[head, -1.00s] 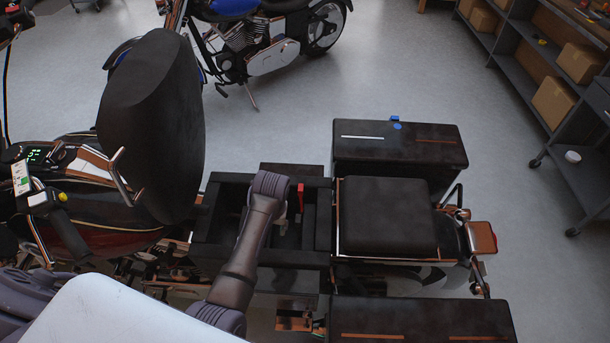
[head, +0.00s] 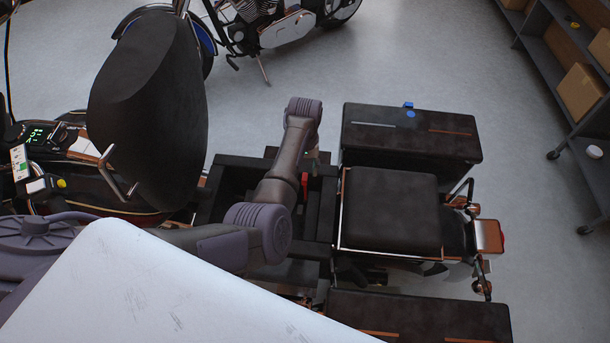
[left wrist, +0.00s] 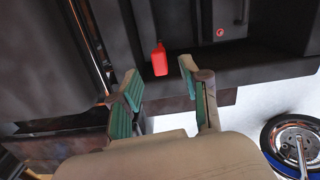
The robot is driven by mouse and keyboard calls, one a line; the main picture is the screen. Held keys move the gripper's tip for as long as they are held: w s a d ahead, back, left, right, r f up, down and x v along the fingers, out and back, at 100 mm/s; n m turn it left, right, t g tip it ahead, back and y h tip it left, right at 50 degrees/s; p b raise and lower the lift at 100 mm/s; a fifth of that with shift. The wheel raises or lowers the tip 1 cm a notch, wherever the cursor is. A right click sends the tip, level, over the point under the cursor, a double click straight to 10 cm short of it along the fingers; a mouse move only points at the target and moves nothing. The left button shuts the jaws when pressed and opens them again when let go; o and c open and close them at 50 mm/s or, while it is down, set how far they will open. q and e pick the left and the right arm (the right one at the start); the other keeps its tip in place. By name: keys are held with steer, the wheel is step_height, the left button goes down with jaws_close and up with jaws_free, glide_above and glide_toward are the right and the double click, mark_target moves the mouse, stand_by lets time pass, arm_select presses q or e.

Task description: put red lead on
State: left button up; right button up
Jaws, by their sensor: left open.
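The red lead (head: 304,186) stands out at the right part of the open black compartment (head: 225,160) in the motorcycle's middle. In the left wrist view its red end (left wrist: 160,59) lies just beyond and between my fingertips, apart from them. My left gripper (left wrist: 160,84) is open, with green-padded fingers and nothing between them. In the head view my left gripper (head: 313,158) is mostly hidden under the wrist, near the compartment's far right corner. A small red-ringed round spot (left wrist: 220,32) shows on a dark surface right of the lead. My right gripper is not in view.
The raised black seat (head: 150,110) stands left of the compartment. The rear seat (head: 390,210) and a black side case (head: 410,135) lie to the right. A blue motorcycle (head: 265,25) stands behind. Open floor lies between it and the shelving (head: 560,75).

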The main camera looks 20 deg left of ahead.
mark_target(305, 176)
arm_select(q)
steer(key=shift+f, duration=2.15)
steer(key=shift+c, duration=0.3)
jaws_close()
